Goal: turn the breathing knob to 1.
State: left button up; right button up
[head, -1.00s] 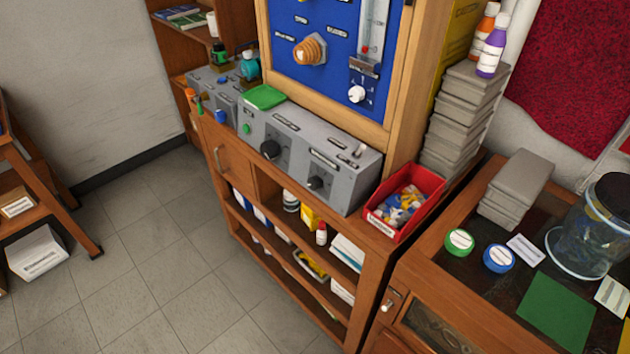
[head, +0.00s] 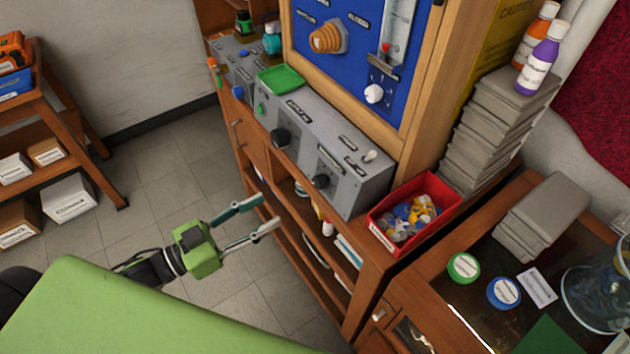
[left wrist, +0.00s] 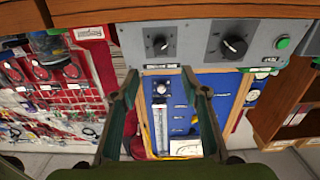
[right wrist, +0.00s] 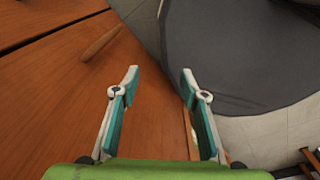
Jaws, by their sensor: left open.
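A grey control box (head: 318,150) stands on the wooden cabinet, with two black knobs on its front, a left knob (head: 280,138) and a right knob (head: 320,181). Their labels are too small to read, so I cannot tell which is the breathing knob. In the left wrist view the picture is upside down, and the knobs show as a larger one (left wrist: 234,46) and a smaller one (left wrist: 160,45). My left gripper (head: 270,213) is open and empty, in front of and below the box, apart from the knobs. My right gripper (right wrist: 160,80) is open and empty.
A blue panel (head: 350,55) with a white knob (head: 374,94) rises behind the box. A red bin (head: 415,212) sits to the box's right, and a green tray (head: 280,78) lies on its left end. In the right wrist view, wood lies beside a dark round surface (right wrist: 240,50).

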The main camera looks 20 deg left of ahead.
aim_at(316, 183)
pick_arm(q)
jog(key=p+x, duration=0.2)
jog(key=x, duration=0.9)
jog(key=shift+w+d, duration=0.15)
jog(key=shift+w, duration=0.15)
jog(key=shift+w+d, duration=0.4)
jog(key=shift+w, duration=0.1)
jog(key=c, duration=1.1)
